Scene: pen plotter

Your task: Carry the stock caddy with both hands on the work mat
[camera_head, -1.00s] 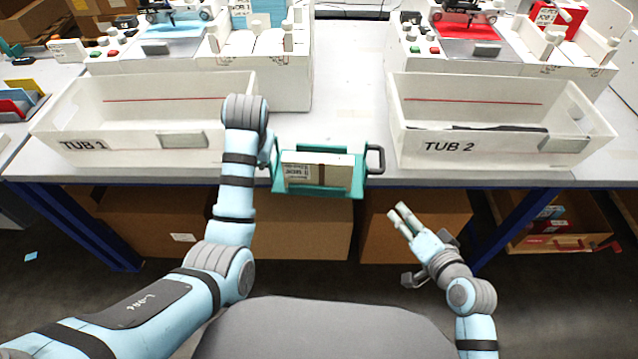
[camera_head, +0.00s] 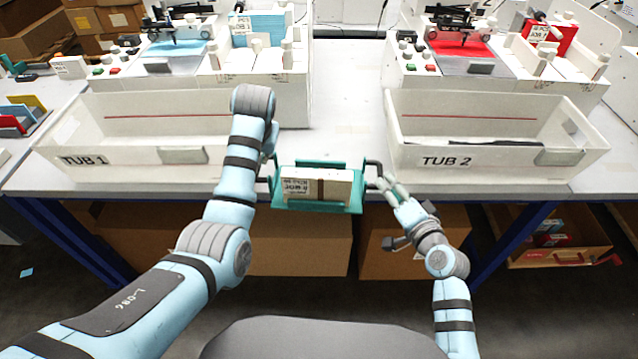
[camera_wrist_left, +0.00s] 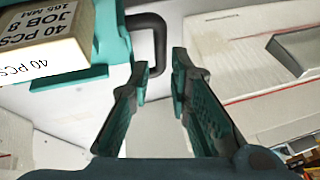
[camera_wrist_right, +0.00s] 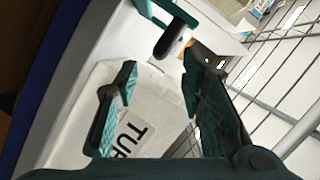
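The teal stock caddy (camera_head: 316,207) stands at the front edge of the table and holds a cardboard pack labelled 40 PCS JOB 8 (camera_wrist_left: 45,35). It has a dark handle at each end. In the left wrist view, the left handle (camera_wrist_left: 160,35) lies just ahead of my open left gripper (camera_wrist_left: 160,80), near the fingertips. The arm mostly hides this gripper in the head view. My right gripper (camera_head: 383,184) is open beside the right handle (camera_head: 377,166). In the right wrist view, that handle (camera_wrist_right: 168,45) lies just beyond the fingertips. I cannot make out a work mat.
TUB 1 (camera_head: 130,157) stands left of the caddy and TUB 2 (camera_head: 480,163) right of it. Two plotter stations stand behind them. The table (camera_head: 335,120) is clear behind the caddy. Cardboard boxes (camera_head: 300,245) sit below the table.

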